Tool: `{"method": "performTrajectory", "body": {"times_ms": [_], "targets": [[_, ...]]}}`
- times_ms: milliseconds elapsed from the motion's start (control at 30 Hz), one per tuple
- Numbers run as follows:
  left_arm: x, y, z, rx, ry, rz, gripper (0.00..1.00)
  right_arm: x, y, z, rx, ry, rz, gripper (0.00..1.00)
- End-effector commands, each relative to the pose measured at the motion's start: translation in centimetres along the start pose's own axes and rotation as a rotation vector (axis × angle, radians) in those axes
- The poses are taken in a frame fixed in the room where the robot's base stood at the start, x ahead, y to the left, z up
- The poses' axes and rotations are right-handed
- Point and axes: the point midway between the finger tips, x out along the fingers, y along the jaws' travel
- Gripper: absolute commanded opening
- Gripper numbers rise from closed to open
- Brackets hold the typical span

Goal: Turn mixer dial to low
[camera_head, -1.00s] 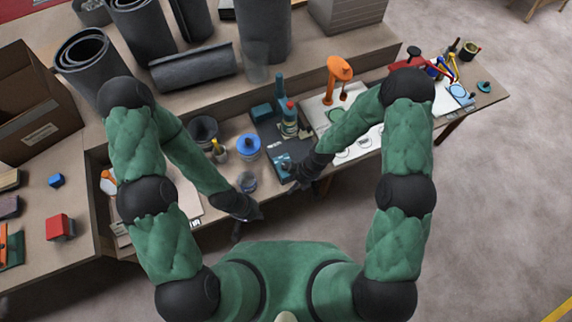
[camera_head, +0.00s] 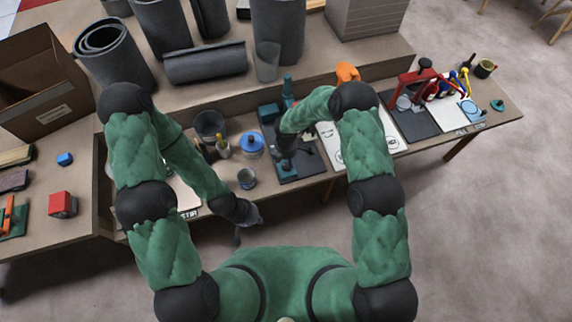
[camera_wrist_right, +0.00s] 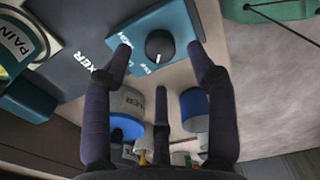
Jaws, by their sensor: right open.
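The mixer dial (camera_wrist_right: 159,45) is a round black knob with a light pointer mark, on a teal panel (camera_wrist_right: 175,20) with lettering around it. The setting it points to is too small to read. The panel sits on the dark mixer board (camera_head: 312,166), whose teal mixer column (camera_head: 288,90) shows in the head view. My right gripper (camera_wrist_right: 158,60) is open, its fingers spread around the dial from the camera's side; contact cannot be told. In the head view my right gripper (camera_head: 284,150) is over the board's near part. My left gripper (camera_head: 246,218) hangs before the bench edge; its fingers are unclear.
A blue-lidded tub (camera_head: 251,145), a grey cup (camera_head: 247,179) and a dark bucket (camera_head: 209,126) stand left of the board. To the right is a red clamp-like tool (camera_head: 412,82). Floor in front is free.

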Motion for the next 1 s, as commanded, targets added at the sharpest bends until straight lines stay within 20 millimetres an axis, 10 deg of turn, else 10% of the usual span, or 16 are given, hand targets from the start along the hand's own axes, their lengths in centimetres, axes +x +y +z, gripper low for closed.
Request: {"method": "performTrajectory", "body": {"times_ms": [633,833,1000], "targets": [[0.6,-0.2,0.0,0.000,0.000,0.000,0.00,3.6,0.0,0.0,0.002,0.001,0.001,0.58],[0.6,-0.2,0.0,0.000,0.000,0.000,0.00,3.6,0.0,0.0,0.001,0.001,0.000,0.04],[0.7,-0.2,0.0,0.000,0.000,0.000,0.00,3.6,0.0,0.0,0.002,0.001,0.000,0.02]]}}
